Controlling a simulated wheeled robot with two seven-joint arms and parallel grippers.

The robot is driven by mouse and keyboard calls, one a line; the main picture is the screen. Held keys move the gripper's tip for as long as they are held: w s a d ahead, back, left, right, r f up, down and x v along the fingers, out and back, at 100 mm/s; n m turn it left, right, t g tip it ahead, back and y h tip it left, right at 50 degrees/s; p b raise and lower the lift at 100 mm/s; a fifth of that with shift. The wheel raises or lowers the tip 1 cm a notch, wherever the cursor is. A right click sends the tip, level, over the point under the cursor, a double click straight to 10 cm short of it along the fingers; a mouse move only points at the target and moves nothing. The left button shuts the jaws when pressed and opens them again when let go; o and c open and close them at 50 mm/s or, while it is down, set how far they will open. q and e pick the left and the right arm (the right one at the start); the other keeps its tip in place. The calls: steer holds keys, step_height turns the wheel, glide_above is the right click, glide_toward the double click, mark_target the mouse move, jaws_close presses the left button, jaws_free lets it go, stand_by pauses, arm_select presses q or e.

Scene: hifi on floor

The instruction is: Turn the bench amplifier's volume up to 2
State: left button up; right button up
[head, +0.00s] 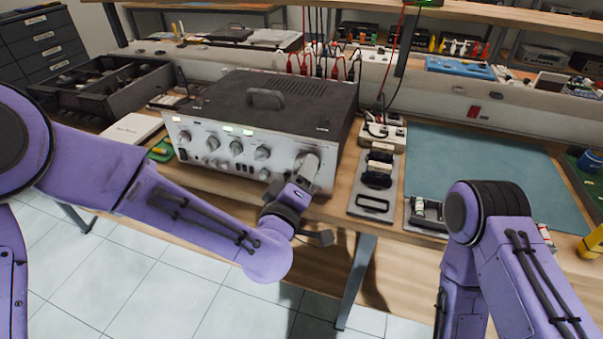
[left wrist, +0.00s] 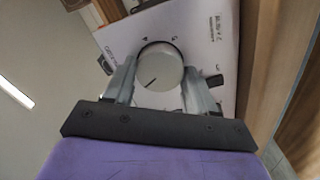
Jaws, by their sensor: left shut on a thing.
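The bench amplifier (head: 240,145) stands on the wooden bench, with a silver front panel, several knobs and a dark top with a handle. The volume knob (left wrist: 159,67) is large, round and silver with a dark pointer line, which points to the lower left in the left wrist view. My left gripper (head: 306,168) is at the right end of the front panel. In the left wrist view its two fingers (left wrist: 160,80) stand on either side of the knob, shut on it.
A grey plate with black parts (head: 375,180) lies right of the amplifier, beside a teal mat (head: 480,165). A dark divided tray (head: 105,85) stands at the left. Red and black cables hang behind the amplifier. Free floor lies in front of the bench.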

arm_select(q)
steer(key=o, duration=1.1)
steer(key=shift+c, duration=0.2)
steer(key=shift+s, duration=0.1)
steer(key=p+v, duration=0.4)
steer(key=v, duration=0.6)
steer(key=shift+s, duration=0.2)
